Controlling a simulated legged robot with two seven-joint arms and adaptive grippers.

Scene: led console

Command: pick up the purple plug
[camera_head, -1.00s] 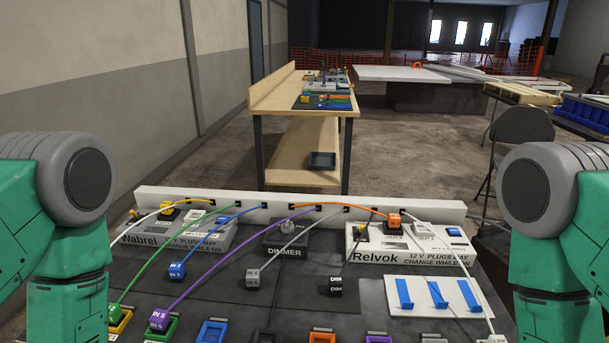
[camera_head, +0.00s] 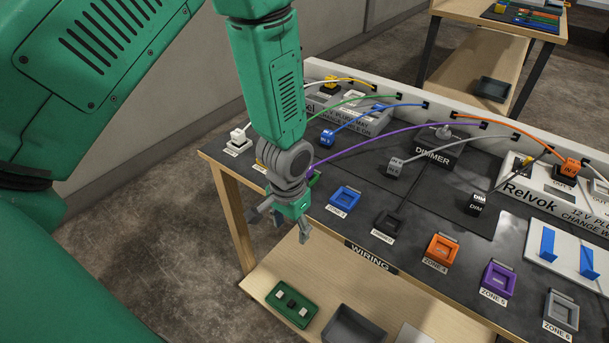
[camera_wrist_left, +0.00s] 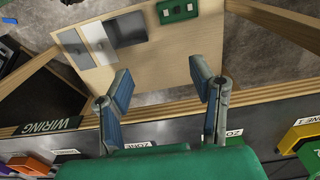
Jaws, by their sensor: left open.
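The purple plug (camera_head: 312,172) sits at the lower left end of a purple cable. In the head view my left wrist covers most of it, so only a sliver shows. My left gripper (camera_head: 279,226) is open and empty, and hangs by the front edge of the dark console board (camera_head: 330,237), just in front of and below the plug. In the left wrist view the gripper's two fingers (camera_wrist_left: 162,82) are spread, with the wooden lower shelf (camera_wrist_left: 165,62) behind them. I cannot make out the plug there. My right gripper is not in view.
A blue socket (camera_head: 345,197), an orange socket (camera_head: 442,248) and a purple socket (camera_head: 498,280) line the front. A blue plug (camera_head: 327,138) and a grey plug (camera_head: 394,169) stand behind. A green tray (camera_head: 291,304) and a grey bin (camera_head: 354,325) rest on the shelf below.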

